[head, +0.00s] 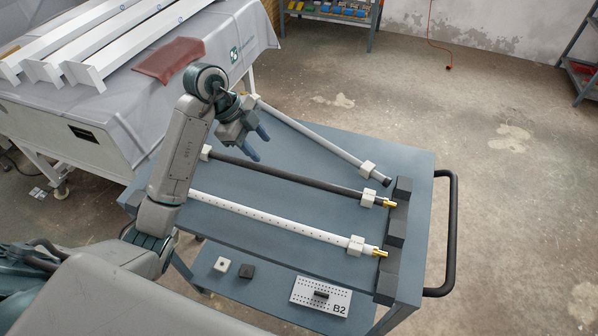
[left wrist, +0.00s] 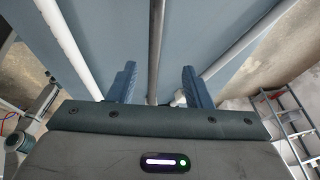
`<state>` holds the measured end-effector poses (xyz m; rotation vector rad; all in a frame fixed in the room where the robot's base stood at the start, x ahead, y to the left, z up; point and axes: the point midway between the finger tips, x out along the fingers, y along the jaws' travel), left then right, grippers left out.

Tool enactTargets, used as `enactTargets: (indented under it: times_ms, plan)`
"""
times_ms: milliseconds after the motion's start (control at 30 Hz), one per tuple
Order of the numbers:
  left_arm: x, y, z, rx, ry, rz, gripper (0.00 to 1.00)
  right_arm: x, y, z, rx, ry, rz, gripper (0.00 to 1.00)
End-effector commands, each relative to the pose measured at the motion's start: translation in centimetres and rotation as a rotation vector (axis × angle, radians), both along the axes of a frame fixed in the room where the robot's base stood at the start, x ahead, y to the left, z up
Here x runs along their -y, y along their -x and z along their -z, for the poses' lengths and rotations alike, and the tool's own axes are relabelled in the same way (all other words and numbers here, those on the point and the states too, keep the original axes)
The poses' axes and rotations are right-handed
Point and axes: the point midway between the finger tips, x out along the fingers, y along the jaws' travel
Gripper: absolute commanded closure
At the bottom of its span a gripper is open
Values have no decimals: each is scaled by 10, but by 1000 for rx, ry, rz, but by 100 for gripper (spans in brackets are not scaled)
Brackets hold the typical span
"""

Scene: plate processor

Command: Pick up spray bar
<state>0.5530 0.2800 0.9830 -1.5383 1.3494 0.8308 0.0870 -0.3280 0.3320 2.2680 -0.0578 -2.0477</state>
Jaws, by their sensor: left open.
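Three long bars lie on a blue-grey cart top (head: 330,160). The nearest is a white bar with a row of small holes (head: 270,221) and a brass end. The middle one is a dark bar (head: 290,177) with a brass end. The farthest is a plain light grey bar (head: 318,140) with a dark end. My left gripper (head: 258,143) is open and empty above the cart, near the left part of the dark and grey bars. In the left wrist view, the dark bar (left wrist: 155,45) runs between the open fingers (left wrist: 159,72), apparently below them. My right gripper is out of view.
Pale blocks hold the bars, and dark blocks (head: 396,224) line the cart's right edge beside a black handle (head: 450,235). A lower shelf carries a B2 plate (head: 318,290) and small blocks. A draped table (head: 110,95) stands at the left.

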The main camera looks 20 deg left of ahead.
Motion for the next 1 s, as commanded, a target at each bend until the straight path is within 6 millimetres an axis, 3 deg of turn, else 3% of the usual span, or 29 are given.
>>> enactTargets:
  times_ms: [167,200,367,800,1000]
  plan:
    - [12,-4,31,-1,4,2,55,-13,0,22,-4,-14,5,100]
    - [14,-5,31,-4,4,0,55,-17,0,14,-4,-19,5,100]
    - [20,-8,46,-2,3,0,55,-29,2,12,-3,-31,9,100]
    - [42,-11,92,-3,3,2,55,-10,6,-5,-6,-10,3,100]
    - [43,-13,96,-1,1,1,55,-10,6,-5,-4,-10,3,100]
